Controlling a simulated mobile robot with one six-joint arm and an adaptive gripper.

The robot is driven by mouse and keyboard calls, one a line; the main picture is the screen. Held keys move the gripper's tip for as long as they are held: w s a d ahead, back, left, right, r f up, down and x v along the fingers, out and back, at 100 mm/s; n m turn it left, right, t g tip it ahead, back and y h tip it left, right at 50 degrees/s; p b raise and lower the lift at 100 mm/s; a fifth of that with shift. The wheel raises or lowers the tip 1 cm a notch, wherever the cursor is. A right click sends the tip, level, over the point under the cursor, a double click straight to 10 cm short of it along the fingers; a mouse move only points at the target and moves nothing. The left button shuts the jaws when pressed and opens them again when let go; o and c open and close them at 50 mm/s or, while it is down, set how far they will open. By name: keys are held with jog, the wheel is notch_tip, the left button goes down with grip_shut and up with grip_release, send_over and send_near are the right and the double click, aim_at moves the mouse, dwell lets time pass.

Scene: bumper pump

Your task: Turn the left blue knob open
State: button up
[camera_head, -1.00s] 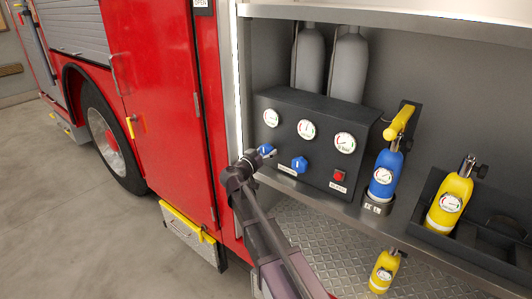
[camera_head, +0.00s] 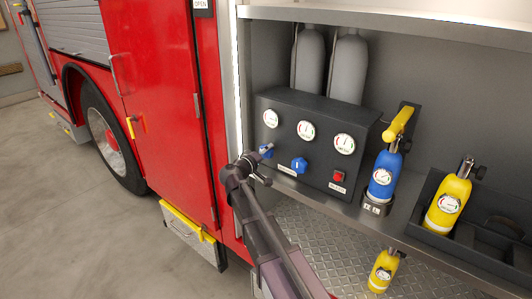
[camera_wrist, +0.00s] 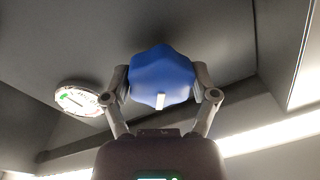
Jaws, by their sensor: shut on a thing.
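The left blue knob (camera_head: 266,151) is at the lower left of the dark control panel (camera_head: 318,182), under the leftmost round gauge. My gripper (camera_head: 261,154) reaches it from the lower left and partly hides it. In the wrist view the blue knob (camera_wrist: 162,72) sits between the two fingers of my gripper (camera_wrist: 162,84), with one finger against each side. A white mark on the knob points toward the palm in that view. The right blue knob (camera_head: 299,164) stands apart from my gripper, its white mark upright.
A blue cylinder (camera_head: 384,175) and a yellow cylinder (camera_head: 446,202) stand farther right on the shelf. The red truck door (camera_head: 165,105) is left of my arm. Open floor lies at the left.

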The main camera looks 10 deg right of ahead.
jog(key=n, duration=0.4)
jog(key=shift+w, duration=0.1)
jog(key=shift+r+n, duration=0.1)
jog(key=shift+n, duration=2)
jog(key=shift+g+h, duration=0.3)
jog(key=shift+g, duration=0.1)
jog(key=o, duration=1)
jog(key=shift+m, duration=0.3)
